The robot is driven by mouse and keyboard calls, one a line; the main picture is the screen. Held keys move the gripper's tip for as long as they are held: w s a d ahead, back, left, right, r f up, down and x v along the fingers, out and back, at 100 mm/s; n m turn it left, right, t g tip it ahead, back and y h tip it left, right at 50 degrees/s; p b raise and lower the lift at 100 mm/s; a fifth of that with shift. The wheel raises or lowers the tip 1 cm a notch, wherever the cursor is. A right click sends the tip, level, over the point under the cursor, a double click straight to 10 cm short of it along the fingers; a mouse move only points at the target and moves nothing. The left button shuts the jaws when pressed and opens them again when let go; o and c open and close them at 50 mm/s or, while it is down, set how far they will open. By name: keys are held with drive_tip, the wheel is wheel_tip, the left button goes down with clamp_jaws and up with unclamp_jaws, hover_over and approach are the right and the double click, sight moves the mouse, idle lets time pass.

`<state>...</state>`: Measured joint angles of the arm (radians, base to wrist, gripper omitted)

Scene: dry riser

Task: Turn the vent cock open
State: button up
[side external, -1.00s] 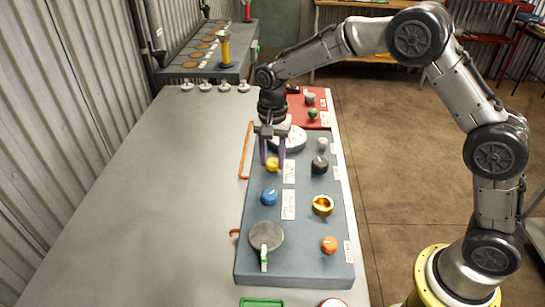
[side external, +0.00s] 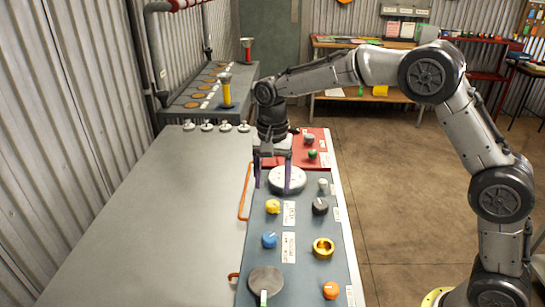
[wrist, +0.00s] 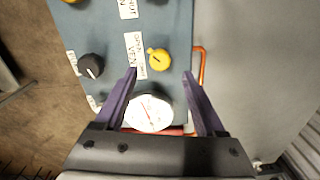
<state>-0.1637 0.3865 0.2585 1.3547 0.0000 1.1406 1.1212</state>
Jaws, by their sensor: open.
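The vent cock appears to be the yellow knob (side external: 272,206) on the blue-grey panel (side external: 305,215); a partly readable label beside it seems to begin "VEN" in the wrist view. The knob also shows in the wrist view (wrist: 158,60), with a small nub at its upper left. My gripper (side external: 272,187) is open and empty, pointing down. In the side view its fingertips appear above the white gauge's near area, just behind the yellow knob. In the wrist view the knob lies slightly beyond the gap between the purple fingertips (wrist: 159,73), and the fingers look clear of it.
The white round gauge (side external: 288,179) sits behind the knob. A black knob (side external: 320,206) is to the right; a blue knob (side external: 269,240) and brass cup (side external: 323,247) are nearer. An orange rail (side external: 244,193) runs along the panel's left edge. The bench's left side (side external: 150,235) is clear.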

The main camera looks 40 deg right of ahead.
sight(272, 203)
wheel_tip(272, 203, up, 8)
drive_tip(key=shift+f, duration=0.1)
idle(0.4)
